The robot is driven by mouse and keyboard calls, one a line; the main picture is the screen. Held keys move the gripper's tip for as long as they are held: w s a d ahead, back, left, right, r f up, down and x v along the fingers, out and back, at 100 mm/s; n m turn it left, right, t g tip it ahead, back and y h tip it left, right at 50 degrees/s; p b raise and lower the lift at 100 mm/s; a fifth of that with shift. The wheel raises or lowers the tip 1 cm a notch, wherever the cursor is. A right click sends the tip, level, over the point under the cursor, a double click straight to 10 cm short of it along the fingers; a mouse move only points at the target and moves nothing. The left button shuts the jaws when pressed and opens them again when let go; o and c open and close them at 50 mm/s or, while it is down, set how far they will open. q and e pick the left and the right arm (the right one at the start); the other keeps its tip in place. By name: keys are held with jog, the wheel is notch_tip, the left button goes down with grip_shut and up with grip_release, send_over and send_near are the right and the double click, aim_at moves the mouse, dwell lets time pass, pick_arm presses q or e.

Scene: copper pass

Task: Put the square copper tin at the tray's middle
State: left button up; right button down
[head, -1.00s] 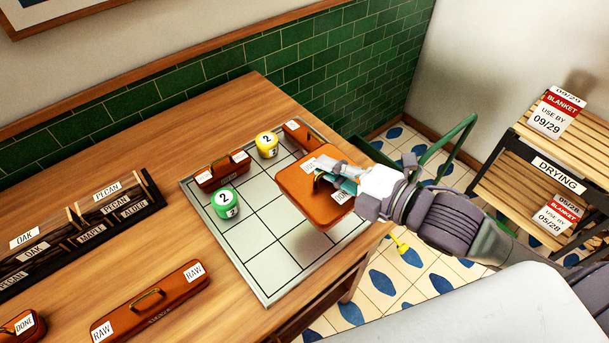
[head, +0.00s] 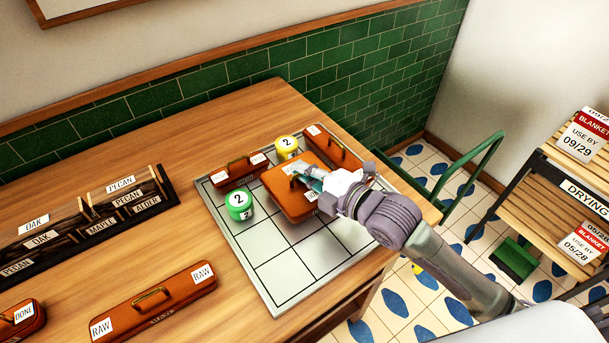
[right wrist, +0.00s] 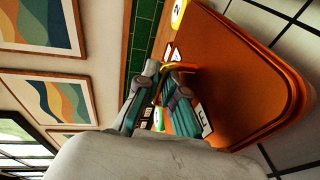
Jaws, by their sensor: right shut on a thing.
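The square copper tin (head: 284,204) is in my right gripper (head: 308,176), which is shut on its top handle. The tin is over the middle to back part of the gridded metal tray (head: 282,268). I cannot tell whether it touches the tray or hovers just above it. In the right wrist view, the tin's broad orange-brown face (right wrist: 235,75) fills the right side, with the fingers (right wrist: 165,95) at its handle. The gripper and forearm hide part of the tin and the tray's right side. My left gripper is not in view.
The tray's front cells are clear. A long RAW tin (head: 155,305) and a wood rack (head: 85,222) lie left.

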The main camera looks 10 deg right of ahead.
jog(key=shift+f, duration=0.75)
jog(key=shift+f, duration=0.15)
jog(key=c, duration=1.3)
grip_release()
jog(key=shift+f, duration=0.1)
jog(key=shift+s+d, duration=0.2)
jog(key=shift+s, duration=0.1)
jog(key=b+v, duration=0.1)
jog(key=v, duration=0.9)
jog(key=shift+s+d+r+b, duration=0.3)
jog(key=shift+s+d+r, duration=0.05)
jog(key=shift+s, duration=0.25)
